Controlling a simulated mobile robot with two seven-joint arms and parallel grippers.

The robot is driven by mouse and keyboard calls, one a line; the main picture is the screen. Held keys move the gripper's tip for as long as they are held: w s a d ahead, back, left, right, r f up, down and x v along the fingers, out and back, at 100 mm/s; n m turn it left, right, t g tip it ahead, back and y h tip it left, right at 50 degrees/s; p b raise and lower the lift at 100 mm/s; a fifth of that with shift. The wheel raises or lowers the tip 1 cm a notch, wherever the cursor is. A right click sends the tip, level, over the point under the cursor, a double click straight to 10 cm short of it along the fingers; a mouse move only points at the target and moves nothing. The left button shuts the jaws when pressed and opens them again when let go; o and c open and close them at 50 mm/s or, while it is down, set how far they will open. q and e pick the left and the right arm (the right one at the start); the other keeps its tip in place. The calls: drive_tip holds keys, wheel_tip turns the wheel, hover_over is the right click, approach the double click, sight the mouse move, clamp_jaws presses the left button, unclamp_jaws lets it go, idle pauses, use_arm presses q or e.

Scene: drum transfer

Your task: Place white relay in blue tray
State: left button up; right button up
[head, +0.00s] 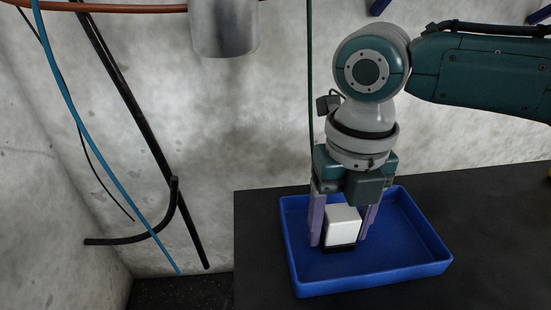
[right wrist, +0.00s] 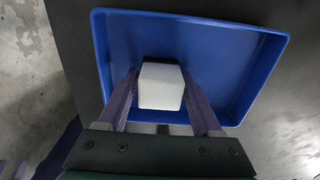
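The white relay (head: 343,221) is a white block with a black base. It stands upright between the fingers of my right gripper (head: 342,240), low inside the blue tray (head: 405,272). The fingertips lie close against its two sides, and the gripper looks shut on it. In the right wrist view the relay (right wrist: 161,87) shows between the two purple fingers, with the blue tray (right wrist: 262,75) around and below it. Whether its base touches the tray floor is hard to tell. My left gripper is not in view.
The tray sits on a dark table (head: 262,225), whose left edge shows. The right part of the tray is empty. A concrete wall (head: 270,120) with hanging cables and a black pipe (head: 150,150) stands behind and left. A metal cylinder (head: 224,25) hangs above.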

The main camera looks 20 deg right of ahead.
sight(342, 212)
drive_tip(key=shift+o, duration=1.2)
drive_tip(key=shift+r, duration=0.1)
wheel_tip(342, 212, up, 11)
drive_tip(key=shift+f+p, duration=0.1)
drive_tip(key=shift+p, duration=0.95)
drive_tip(key=shift+r, duration=0.7)
